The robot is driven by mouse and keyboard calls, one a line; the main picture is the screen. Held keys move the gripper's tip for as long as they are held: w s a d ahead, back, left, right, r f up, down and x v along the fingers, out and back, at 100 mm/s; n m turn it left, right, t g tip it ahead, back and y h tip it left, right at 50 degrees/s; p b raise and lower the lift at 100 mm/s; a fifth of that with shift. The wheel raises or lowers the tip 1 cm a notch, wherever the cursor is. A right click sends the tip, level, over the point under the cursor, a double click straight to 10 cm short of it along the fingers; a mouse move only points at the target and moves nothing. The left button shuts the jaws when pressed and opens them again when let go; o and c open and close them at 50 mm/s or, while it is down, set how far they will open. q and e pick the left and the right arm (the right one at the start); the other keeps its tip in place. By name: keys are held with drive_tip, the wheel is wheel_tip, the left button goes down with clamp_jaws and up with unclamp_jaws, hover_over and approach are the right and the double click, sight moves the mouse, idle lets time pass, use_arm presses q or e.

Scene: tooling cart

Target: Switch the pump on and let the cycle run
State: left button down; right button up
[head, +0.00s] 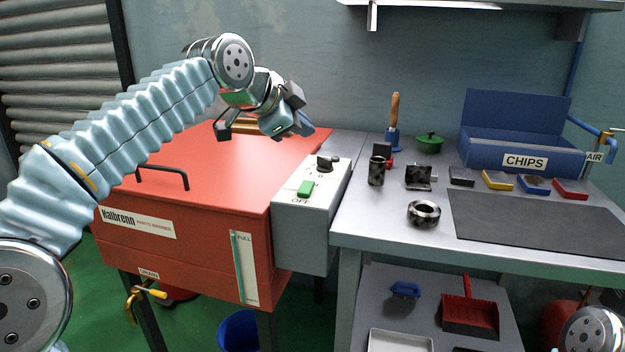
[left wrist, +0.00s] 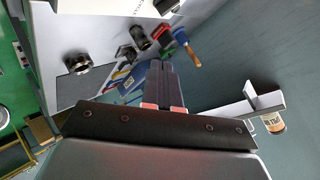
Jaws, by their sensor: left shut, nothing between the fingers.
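The red parts washer (head: 225,165) stands at the left with its lid down. A grey control box (head: 302,228) is on its right side. The box carries a green switch (head: 306,189), with OFF lettered below it, and a black knob (head: 326,163). I cannot tell which way the switch is set. My left gripper (head: 301,127) is above the washer's back right part, above and behind the switch and apart from it. Its fingers also show in the left wrist view (left wrist: 166,85), together and empty. My right gripper is out of view.
The bench (head: 385,235) at the right holds a metal ring (head: 424,213), a blue CHIPS bin (head: 515,145), a dark mat (head: 540,222) and several small parts. A red dustpan (head: 470,315) is on its lower shelf. A wall shelf (head: 480,5) hangs above.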

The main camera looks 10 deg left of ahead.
use_arm(q)
drive_tip(key=shift+f, duration=0.1)
drive_tip(key=b, duration=0.3)
hover_over(305, 185)
drive_tip(key=f, duration=0.7)
drive_tip(key=shift+s+f, duration=0.25)
drive_tip(key=shift+s, duration=0.05)
drive_tip(key=shift+w+f+b, duration=0.1)
drive_tip(key=shift+f+b, duration=0.4)
drive_tip(key=shift+b, duration=0.1)
drive_tip(key=shift+f, duration=0.15)
idle(0.8)
drive_tip(key=shift+w+f, duration=0.1)
drive_tip(key=shift+f, duration=0.15)
drive_tip(key=shift+f+b, duration=0.4)
drive_tip(key=shift+b, duration=0.15)
idle(0.5)
drive_tip(key=shift+r, duration=0.15)
drive_tip(key=shift+r+p, duration=0.7)
drive_tip(key=shift+r, duration=0.05)
